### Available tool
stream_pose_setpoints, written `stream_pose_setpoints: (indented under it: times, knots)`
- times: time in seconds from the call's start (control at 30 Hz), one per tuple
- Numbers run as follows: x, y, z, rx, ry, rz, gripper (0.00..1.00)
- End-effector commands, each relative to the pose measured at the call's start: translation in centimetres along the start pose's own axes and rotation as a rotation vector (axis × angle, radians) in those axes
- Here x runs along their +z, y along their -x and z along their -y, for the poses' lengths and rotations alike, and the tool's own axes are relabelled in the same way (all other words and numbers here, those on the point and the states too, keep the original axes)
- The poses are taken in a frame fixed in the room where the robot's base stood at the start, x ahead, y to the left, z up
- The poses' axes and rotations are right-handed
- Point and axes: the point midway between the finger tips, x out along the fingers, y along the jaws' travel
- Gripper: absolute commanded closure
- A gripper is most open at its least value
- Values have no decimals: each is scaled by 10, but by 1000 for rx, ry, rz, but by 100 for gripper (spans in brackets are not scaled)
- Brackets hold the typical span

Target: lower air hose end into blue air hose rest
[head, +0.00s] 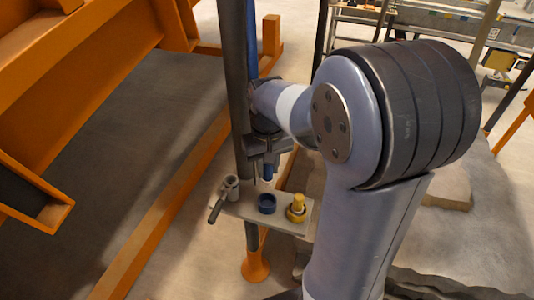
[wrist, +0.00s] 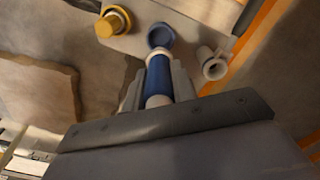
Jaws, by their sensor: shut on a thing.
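My gripper (head: 268,158) is shut on the blue air hose end (head: 267,173), which points down from the jaws. In the wrist view the hose end (wrist: 158,76), blue with a white band, lies between the two grey fingers (wrist: 158,88). The blue air hose rest (head: 267,203) is a round open cup on a small grey shelf (head: 246,208). In the head view the hose end hangs above this rest with a visible gap. In the wrist view the blue rest (wrist: 160,36) shows just beyond the hose end's tip.
A yellow rest with a yellow piece (head: 297,208) stands right of the blue rest. A grey fitting with a lever (head: 228,188) stands at its left. A dark upright post (head: 236,80) rises close beside my gripper. An orange frame (head: 60,60) fills the left.

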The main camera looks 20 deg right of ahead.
Motion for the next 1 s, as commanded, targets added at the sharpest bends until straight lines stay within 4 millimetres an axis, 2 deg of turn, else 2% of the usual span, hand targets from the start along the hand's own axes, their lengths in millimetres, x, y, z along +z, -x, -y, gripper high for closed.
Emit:
stream_pose_setpoints:
  times: [0.27, 1.0]
  knots:
    - [0, -13, 0, 0, 0, 0, 100]
    - [0, -72, 0, 0, 0, 1, 100]
